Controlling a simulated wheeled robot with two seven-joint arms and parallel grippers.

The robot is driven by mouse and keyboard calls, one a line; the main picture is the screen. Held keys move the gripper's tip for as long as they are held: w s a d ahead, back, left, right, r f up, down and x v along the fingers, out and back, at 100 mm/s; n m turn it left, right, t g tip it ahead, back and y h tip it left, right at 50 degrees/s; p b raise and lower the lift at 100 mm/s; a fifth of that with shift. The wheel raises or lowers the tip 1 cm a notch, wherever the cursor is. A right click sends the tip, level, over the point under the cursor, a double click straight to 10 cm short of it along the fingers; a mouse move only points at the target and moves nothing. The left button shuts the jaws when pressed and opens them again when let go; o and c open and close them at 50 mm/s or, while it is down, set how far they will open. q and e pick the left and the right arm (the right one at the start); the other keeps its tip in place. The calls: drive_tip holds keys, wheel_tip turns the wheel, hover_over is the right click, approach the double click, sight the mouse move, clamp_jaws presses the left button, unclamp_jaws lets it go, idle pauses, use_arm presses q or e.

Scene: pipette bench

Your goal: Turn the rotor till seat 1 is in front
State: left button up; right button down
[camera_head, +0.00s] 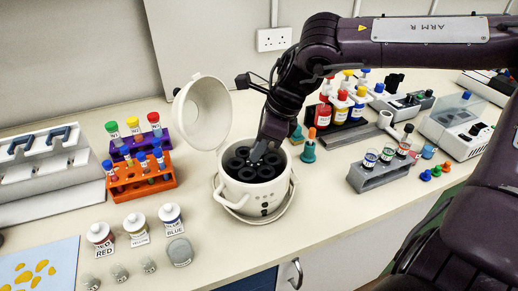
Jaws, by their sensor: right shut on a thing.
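The centrifuge (235,195) is a white round pot with its lid (203,108) raised at the back left. Its dark rotor (243,174) shows inside, with several round black seats in a ring. My right gripper (262,158) reaches down into the pot from the upper right and is shut at the rotor, around its middle. The gripper and wrist hide part of the rotor's far side, and the seat numbers are too small to read. My left gripper is not in view.
An orange tube rack (140,182) and a purple rack (133,150) stand left of the pot. Labelled bottles (135,228) stand at the front left. A grey vial rack (378,176) stands to the right. A teal pipette stand (308,151) is close behind right.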

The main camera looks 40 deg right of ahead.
drive_tip(key=m+t+b, duration=0.1)
drive_tip(key=m+b, duration=0.1)
drive_tip(key=shift+a+f+m+h, duration=0.1)
drive_tip(key=shift+m+h, duration=0.3)
drive_tip(key=m+b, duration=0.1)
drive_tip(key=m+h+b, duration=0.1)
drive_tip(key=m, duration=0.1)
drive_tip(key=shift+s+a+m+t, duration=0.1)
drive_tip(key=shift+a+m+t, duration=0.05)
drive_tip(key=shift+m+t, duration=0.15)
drive_tip(key=m+h+b, duration=0.1)
drive_tip(key=m, duration=0.2)
drive_tip(key=shift+a+m+h+b, duration=0.15)
drive_tip(key=shift+m+h+b, duration=0.15)
drive_tip(key=shift+h+b, duration=0.1)
drive_tip(key=m+h+b, duration=0.1)
drive_tip(key=m, duration=0.2)
drive_tip(key=shift+a+m, duration=0.15)
drive_tip(key=shift+m, duration=0.15)
drive_tip(key=shift+a+m+h+b, duration=0.1)
drive_tip(key=shift+m+h+b, duration=0.35)
drive_tip(key=shift+m, duration=0.15)
drive_tip(key=shift+r+m+h+b, duration=0.2)
drive_tip(key=shift+m+h+b, duration=0.1)
drive_tip(key=shift+m, duration=0.6)
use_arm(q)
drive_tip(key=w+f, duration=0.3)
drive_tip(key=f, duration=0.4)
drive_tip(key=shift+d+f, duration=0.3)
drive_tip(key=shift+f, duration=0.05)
